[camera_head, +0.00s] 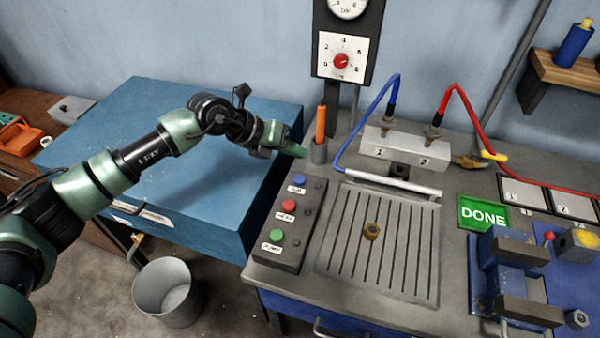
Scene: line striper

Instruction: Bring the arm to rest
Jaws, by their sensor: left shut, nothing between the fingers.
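My left arm comes in from the left and stretches over the blue cabinet. My left gripper (298,151) is at the cabinet's right edge, just left of the grey cup with an orange stick (320,125). Its fingers look shut with nothing held, though they are small in the picture. My right gripper does not show. A green DONE sign (484,214) is lit on the workbench.
The blue cabinet (150,115) stands left of the grey workbench. A metal bin (166,290) stands on the floor.

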